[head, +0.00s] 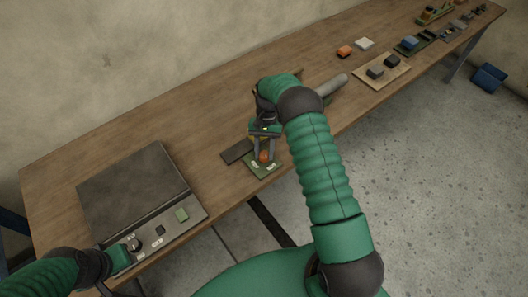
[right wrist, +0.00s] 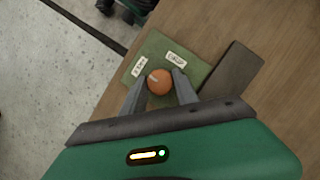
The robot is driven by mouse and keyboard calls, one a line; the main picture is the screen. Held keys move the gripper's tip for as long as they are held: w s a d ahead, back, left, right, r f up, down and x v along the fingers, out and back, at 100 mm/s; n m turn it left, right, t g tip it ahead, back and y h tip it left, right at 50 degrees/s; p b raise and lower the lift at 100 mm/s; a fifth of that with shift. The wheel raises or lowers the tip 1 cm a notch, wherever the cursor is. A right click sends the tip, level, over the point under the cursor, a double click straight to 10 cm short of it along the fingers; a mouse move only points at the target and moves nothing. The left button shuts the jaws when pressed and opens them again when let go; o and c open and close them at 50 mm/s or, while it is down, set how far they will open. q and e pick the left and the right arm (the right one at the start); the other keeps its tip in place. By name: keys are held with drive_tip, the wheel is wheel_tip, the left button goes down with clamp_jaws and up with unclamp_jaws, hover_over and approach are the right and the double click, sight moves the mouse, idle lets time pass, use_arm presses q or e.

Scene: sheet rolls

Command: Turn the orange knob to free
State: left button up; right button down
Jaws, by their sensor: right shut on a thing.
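The orange knob (head: 265,156) sits on a small green plate (head: 260,172) near the table's front edge. It also shows in the right wrist view (right wrist: 159,84), with a pale mark on its upper left side, toward the left white label (right wrist: 139,66). Another white label (right wrist: 175,57) lies to the upper right. Both labels are too small to read surely. My right gripper (head: 264,154) is shut on the knob, one finger on each side. My left gripper (head: 118,259) is at the lower left, by the dark-topped device; its fingers are not clear.
The dark-topped device (head: 130,190) with a black knob (head: 135,244) and a green button (head: 182,214) stands at left. A dark slab (right wrist: 232,68) lies beside the green plate. A grey roll (head: 332,85) lies behind my right arm. Small blocks (head: 364,44) stand farther right.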

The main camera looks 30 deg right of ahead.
drive_tip(key=c, duration=1.4)
unclamp_jaws()
drive_tip(key=shift+w+d+r, duration=0.15)
drive_tip(key=shift+w, duration=0.1)
drive_tip(key=o, duration=0.4)
drive_tip(key=shift+o, duration=0.2)
drive_tip(key=shift+f, duration=0.2)
drive_tip(key=v, duration=1.6)
drive_tip(key=shift+d+r+p, duration=0.25)
drive_tip(key=shift+r+p, duration=0.1)
drive_tip(key=shift+p, duration=0.05)
drive_tip(key=shift+w, duration=0.1)
